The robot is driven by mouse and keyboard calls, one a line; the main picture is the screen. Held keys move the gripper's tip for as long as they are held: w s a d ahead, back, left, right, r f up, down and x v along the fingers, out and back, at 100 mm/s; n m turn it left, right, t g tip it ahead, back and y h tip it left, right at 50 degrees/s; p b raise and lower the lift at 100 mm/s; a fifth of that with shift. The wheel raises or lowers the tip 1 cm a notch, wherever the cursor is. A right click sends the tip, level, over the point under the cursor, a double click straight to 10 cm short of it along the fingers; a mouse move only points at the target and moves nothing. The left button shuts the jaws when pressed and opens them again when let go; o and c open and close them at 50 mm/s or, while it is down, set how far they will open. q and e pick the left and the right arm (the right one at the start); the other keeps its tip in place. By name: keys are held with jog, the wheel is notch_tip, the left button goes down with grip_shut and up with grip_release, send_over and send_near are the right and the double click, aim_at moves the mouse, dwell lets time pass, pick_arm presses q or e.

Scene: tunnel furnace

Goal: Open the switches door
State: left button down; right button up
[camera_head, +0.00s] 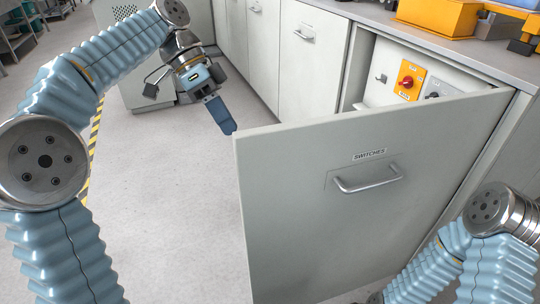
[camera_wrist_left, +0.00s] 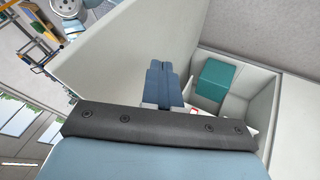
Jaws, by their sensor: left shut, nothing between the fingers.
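The switches door (camera_head: 300,215) is a light grey panel with a SWITCHES label and a metal bar handle (camera_head: 370,186). It stands swung out from the cabinet, its free edge at left in the head view. My left gripper (camera_head: 222,118) is shut and empty, just beyond the door's upper free corner. In the left wrist view its closed blue fingers (camera_wrist_left: 162,82) show between the pale door panel (camera_wrist_left: 115,45) and the open cabinet. Whether they touch the door I cannot tell. My right arm comes in at lower right; its gripper is out of view.
Inside the cabinet is a switch panel with a red knob on a yellow plate (camera_head: 408,80). A teal box (camera_wrist_left: 215,79) shows inside in the left wrist view. A yellow machine (camera_head: 437,15) stands on the counter. Open floor (camera_head: 185,200) lies left of the door.

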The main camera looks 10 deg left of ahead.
aim_at(258, 176)
pick_arm(q)
jog(key=s+d+f+b, duration=0.1)
jog(key=s+d+f, duration=0.1)
jog(key=s+d+f+b, duration=0.1)
jog(key=d+f, duration=0.2)
jog(key=s+d+f+b, duration=0.1)
jog(key=s+d+f, duration=0.1)
jog(key=shift+s+d+f, duration=0.3)
jog(key=shift+s+f, duration=0.05)
